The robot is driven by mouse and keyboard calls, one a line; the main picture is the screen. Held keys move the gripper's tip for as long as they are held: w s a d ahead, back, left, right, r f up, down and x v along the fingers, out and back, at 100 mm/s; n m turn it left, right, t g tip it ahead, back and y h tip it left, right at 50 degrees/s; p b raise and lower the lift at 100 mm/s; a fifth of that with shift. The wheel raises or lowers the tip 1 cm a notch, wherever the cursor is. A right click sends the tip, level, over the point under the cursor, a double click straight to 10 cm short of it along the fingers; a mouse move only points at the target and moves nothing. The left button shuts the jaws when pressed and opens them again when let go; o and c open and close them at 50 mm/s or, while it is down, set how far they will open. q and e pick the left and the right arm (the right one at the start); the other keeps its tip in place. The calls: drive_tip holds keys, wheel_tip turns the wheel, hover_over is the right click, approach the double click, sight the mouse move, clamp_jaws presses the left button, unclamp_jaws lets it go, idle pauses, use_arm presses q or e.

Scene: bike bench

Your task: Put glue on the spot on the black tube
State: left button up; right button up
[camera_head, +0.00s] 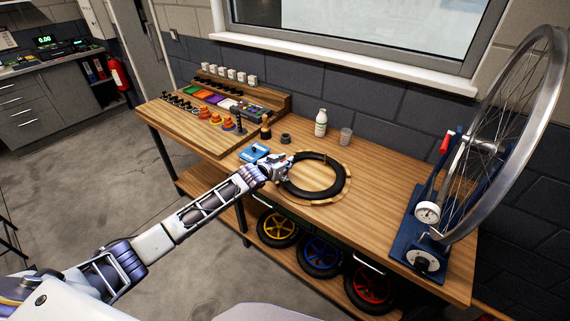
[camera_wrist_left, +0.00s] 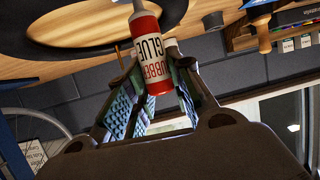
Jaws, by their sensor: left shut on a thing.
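The black tube (camera_head: 341,182) lies as a ring on a pale round wooden board (camera_head: 330,202) on the workbench. Its dark curve also shows in the left wrist view (camera_wrist_left: 60,47). My left gripper (camera_head: 281,169) is at the left edge of the ring. In the left wrist view its fingers are shut on a red and white glue bottle (camera_wrist_left: 154,55) lettered "RUBBER GLUE". The bottle's upper end points towards the tube and overlaps it in that view; I cannot tell whether they touch. The spot on the tube cannot be made out. My right gripper is out of view.
A white bottle (camera_head: 321,123) and clear cup (camera_head: 345,136) stand by the wall. A wheel stand (camera_head: 410,235) fills the right end.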

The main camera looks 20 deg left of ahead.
use_arm(q)
drive_tip(key=shift+w+a, duration=0.15)
drive_tip(key=shift+w, duration=0.05)
drive_tip(key=shift+s+d+p, duration=0.55)
drive_tip(key=shift+s+d, duration=0.05)
drive_tip(key=shift+s, duration=0.25)
idle(0.6)
drive_tip(key=shift+w+a+f, duration=0.1)
drive_tip(key=shift+w+a, duration=0.5)
drive_tip(key=shift+w, duration=0.2)
idle(0.5)
drive_tip(key=shift+s+d+p, duration=0.6)
drive_tip(key=shift+s, duration=0.2)
idle(0.5)
drive_tip(key=shift+r, duration=0.25)
wheel_tip(320, 180, up, 7)
drive_tip(key=p, duration=0.3)
drive_tip(key=shift+f, duration=0.15)
idle(1.0)
